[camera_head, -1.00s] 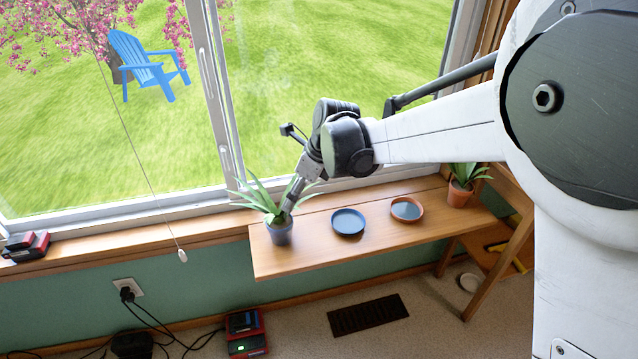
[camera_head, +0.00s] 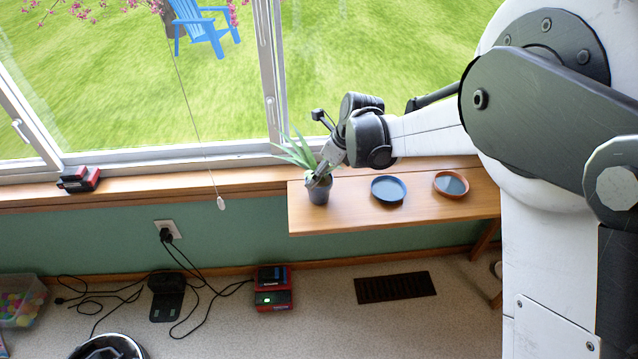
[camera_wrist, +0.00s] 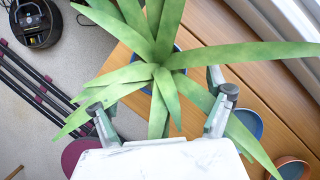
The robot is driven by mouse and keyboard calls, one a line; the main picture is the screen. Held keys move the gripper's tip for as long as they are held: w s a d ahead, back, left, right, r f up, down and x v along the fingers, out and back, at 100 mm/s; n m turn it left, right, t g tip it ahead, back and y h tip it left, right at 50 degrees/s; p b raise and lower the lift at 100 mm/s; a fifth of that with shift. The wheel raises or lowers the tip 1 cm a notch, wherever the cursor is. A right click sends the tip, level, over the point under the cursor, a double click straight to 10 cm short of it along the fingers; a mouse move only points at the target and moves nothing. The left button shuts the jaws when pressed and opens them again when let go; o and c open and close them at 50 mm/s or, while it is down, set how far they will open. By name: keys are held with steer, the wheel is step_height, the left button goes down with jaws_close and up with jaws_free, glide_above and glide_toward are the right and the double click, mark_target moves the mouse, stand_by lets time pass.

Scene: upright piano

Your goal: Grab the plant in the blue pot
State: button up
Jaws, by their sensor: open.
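The plant (camera_head: 297,153) with long green leaves stands upright in a dark blue pot (camera_head: 319,194) at the left end of the wooden shelf (camera_head: 345,215). My gripper (camera_head: 318,180) is at the plant, low among the leaves and close to the pot's rim. In the wrist view the leaves (camera_wrist: 158,72) spread over the picture and hide most of the pot. A strip of its blue rim shows between them. My gripper (camera_wrist: 163,100) is open, one finger on each side of the lower leaves. I cannot tell whether the fingers touch the pot.
A blue saucer (camera_head: 389,190) and an orange saucer (camera_head: 451,184) lie on the shelf to the right of the pot. The window (camera_head: 190,158) is close behind. A cord pull (camera_head: 221,203) hangs to the left. A charger (camera_head: 273,290) and cables lie on the floor.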

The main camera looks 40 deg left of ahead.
steer(key=b+x, duration=0.1)
steer(key=x, duration=0.3)
steer(key=shift+s+a, duration=0.15)
steer(key=shift+a, duration=0.1)
steer(key=c, duration=1.5)
steer(key=shift+r, duration=0.15)
steer(key=shift+c, duration=0.2)
